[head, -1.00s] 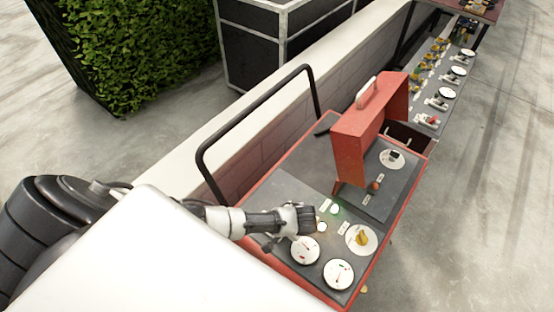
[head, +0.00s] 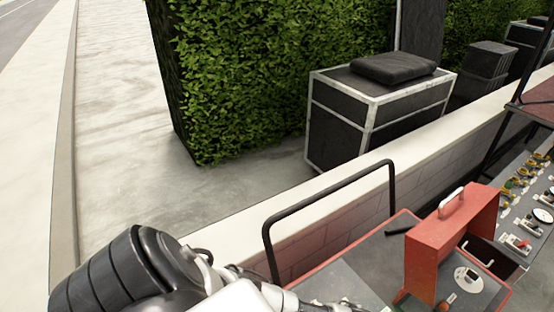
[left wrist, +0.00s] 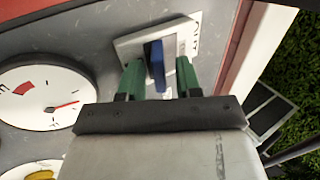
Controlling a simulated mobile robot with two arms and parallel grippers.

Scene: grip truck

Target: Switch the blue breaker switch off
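The blue breaker switch (left wrist: 157,66) stands on a pale rectangular plate (left wrist: 130,48) on the grey panel (left wrist: 85,45) in the left wrist view. My left gripper (left wrist: 160,77) is open, with its two green fingertips on either side of the blue switch. A gap shows between the switch and each finger, so I cannot see contact. In the head view my left arm (head: 258,290) reaches in along the bottom edge, and its fingers are cut off there. The switch is not visible in the head view. My right gripper is in neither view.
A round white gauge (left wrist: 45,97) and part of a yellow knob (left wrist: 40,175) are beside the switch. In the head view a red raised housing (head: 440,240) stands on the panel. A black rail (head: 330,190) and a low pale wall (head: 340,180) run behind.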

